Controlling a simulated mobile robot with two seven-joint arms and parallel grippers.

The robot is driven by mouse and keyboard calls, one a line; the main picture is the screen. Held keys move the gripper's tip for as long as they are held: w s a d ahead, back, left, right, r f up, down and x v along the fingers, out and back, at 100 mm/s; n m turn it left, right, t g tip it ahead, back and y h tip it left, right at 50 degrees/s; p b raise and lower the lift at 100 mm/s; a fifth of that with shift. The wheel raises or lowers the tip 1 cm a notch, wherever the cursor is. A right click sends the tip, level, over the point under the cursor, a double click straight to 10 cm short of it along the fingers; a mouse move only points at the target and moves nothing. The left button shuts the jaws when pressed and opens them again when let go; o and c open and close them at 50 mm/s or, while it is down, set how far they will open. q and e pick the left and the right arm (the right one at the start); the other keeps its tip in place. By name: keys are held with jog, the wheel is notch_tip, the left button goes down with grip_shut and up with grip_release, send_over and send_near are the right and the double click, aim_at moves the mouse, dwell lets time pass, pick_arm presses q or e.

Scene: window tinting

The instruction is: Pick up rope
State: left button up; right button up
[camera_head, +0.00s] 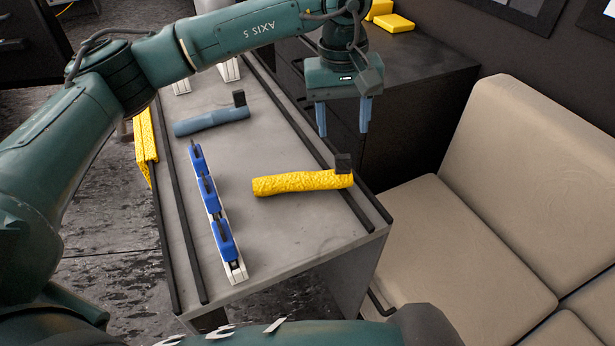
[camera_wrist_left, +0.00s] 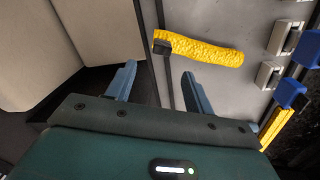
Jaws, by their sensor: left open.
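A yellow, rough-surfaced roll (camera_head: 295,183), the most rope-like thing in view, lies on the grey table with a black block (camera_head: 343,163) at its right end. The roll also shows in the left wrist view (camera_wrist_left: 212,54), beyond the fingertips. A similar blue roll (camera_head: 212,122) lies farther back, with its own black block (camera_head: 239,98). My left gripper (camera_head: 343,130) is open and empty. It hangs with its fingers down near the table's right edge, behind and apart from the yellow roll. My right gripper is not in view.
The grey table (camera_head: 280,240) has dark rails along both sides. A row of blue-and-white pieces (camera_head: 213,205) stands left of the yellow roll. A beige seat (camera_head: 450,240) is at the right, a dark cabinet (camera_head: 425,75) behind. Yellow material (camera_head: 145,145) hangs at the left edge.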

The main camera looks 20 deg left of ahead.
aim_at(343, 156)
pick_arm(q)
notch_tip(343, 156, down, 3)
jog(key=shift+d+r, duration=0.1)
jog(key=f, duration=0.1)
jog(key=f+p, duration=0.1)
jog(key=f, duration=0.2)
jog(key=shift+s+d+f, duration=0.15)
jog(key=shift+s, duration=0.1)
jog(key=shift+d+f, duration=0.1)
jog(key=shift+f, duration=0.4)
grip_shut()
